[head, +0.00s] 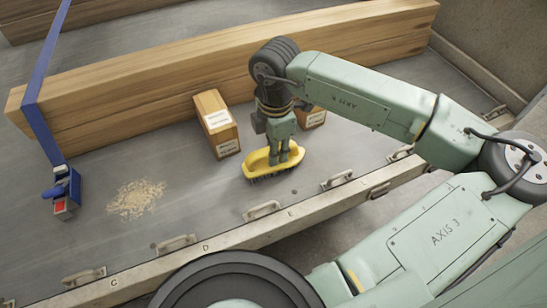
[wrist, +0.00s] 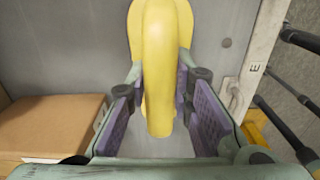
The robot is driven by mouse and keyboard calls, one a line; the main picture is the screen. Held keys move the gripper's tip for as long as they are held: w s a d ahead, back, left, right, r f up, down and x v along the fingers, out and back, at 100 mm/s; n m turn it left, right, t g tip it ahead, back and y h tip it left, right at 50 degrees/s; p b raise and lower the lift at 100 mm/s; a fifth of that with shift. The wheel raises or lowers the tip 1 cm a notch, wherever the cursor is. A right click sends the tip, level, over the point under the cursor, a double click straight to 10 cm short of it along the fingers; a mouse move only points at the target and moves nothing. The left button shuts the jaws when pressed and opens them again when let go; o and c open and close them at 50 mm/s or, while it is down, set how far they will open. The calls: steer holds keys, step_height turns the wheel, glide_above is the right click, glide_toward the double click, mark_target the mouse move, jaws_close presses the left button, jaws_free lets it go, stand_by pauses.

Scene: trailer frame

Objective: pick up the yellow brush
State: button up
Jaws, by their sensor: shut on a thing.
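The yellow brush (head: 262,161) has dark bristles and sits at the trailer bed surface, near the front edge. In the wrist view the yellow brush (wrist: 160,70) rises from the top middle down between the jaws. My gripper (head: 283,152) points down over the brush and is shut on its handle. In the wrist view the purple pads of my gripper (wrist: 160,105) stand on both sides of the handle. The head view does not clearly show whether the bristles touch the bed. The fingers hide part of the handle.
A cardboard box (head: 225,140) stands left of my gripper, and another box (head: 312,117) is partly hidden behind it. Long wooden beams (head: 150,85) lie behind. A blue strap with a ratchet (head: 62,190) and a sawdust pile (head: 137,199) are at left. Metal handles line the front edge.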

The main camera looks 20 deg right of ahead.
jaws_close()
steer(key=shift+r, duration=0.1)
steer(key=shift+r+b, duration=0.35)
steer(key=shift+r, duration=0.1)
step_height(320, 180, up, 2)
steer(key=shift+r+b, duration=0.1)
steer(key=shift+b, duration=0.4)
steer(key=s+d+r+b, duration=0.1)
steer(key=s+b, duration=0.3)
steer(key=s, duration=1.2)
steer(key=shift+r, duration=0.35)
